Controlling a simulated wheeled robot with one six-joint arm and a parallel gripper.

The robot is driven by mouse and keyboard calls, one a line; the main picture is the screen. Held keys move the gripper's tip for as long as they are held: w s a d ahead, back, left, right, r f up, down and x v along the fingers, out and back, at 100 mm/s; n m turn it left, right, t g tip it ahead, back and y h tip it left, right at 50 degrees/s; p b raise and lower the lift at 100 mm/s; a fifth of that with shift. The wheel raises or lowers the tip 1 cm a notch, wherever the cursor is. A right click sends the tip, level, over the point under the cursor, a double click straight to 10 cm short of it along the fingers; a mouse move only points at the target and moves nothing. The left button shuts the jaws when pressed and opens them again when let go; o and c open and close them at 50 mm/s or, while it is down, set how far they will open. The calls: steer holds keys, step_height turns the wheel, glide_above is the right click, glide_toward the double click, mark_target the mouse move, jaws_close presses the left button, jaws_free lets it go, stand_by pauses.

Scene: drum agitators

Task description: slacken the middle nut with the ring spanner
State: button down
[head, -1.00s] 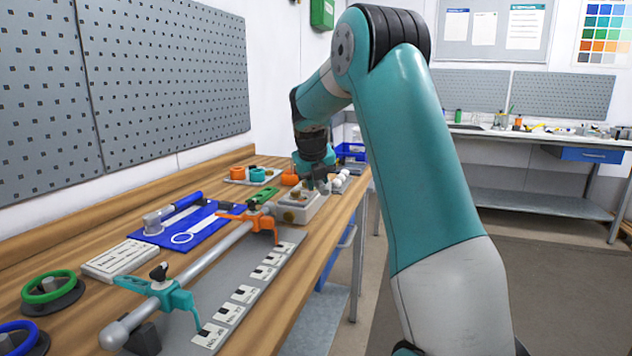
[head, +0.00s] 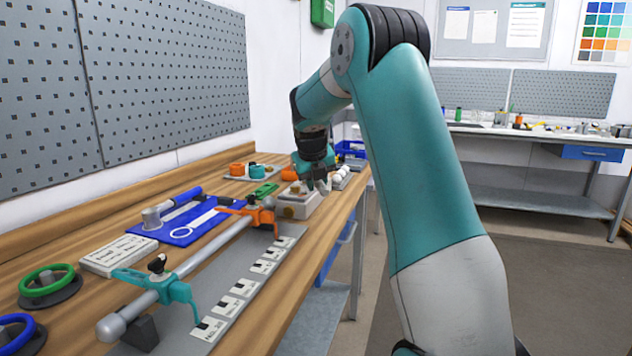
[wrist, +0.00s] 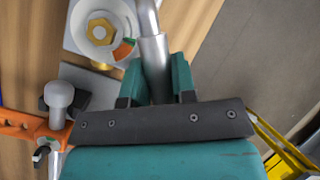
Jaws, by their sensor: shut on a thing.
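My gripper (wrist: 154,90) is shut on the round grey metal handle (wrist: 147,18) of a tool, taken as the ring spanner. The handle runs up out of the wrist view, so its ring end is hidden. A brass hex nut (wrist: 101,31) sits on a round washer on a pale block, left of the handle and apart from it. An orange and green mark lies beside the nut. Whether this is the middle nut cannot be told. In the head view, my gripper (head: 322,186) is low beside the pale block (head: 298,207), near the bench's right edge.
A long grey bar (head: 215,243) with a teal clamp (head: 165,287) lies nearer. A blue mat (head: 183,236) carries a blue-handled tool and a pale ring shape.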

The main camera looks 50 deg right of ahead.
steer(key=shift+f+b, duration=0.35)
steer(key=shift+f, duration=0.05)
steer(key=shift+d, duration=0.1)
stand_by(0.5)
steer(key=shift+s+d, duration=0.1)
steer(key=shift+s+d+r+n+t+y, duration=0.1)
steer(key=shift+s+d+n+t+y, duration=0.15)
steer(key=shift+d+n, duration=0.45)
steer(key=shift+s+d+f+n+t+y, duration=0.1)
steer(key=shift+s+d+n+t+y, duration=0.15)
steer(key=shift+d+n, duration=0.5)
steer(key=shift+s+d+r+n+t+y, duration=0.1)
steer(key=shift+s+d+n+t+y, duration=0.15)
steer(key=shift+d+n, duration=0.45)
steer(key=shift+d+n+p, duration=0.3)
steer(key=shift+n+p, duration=0.3)
steer(key=shift+n, duration=0.05)
steer(key=shift+a+m, duration=0.3)
steer(key=shift+a, duration=0.05)
steer(key=shift+r+p, duration=1.3)
steer(key=shift+p, duration=0.7)
stand_by(0.8)
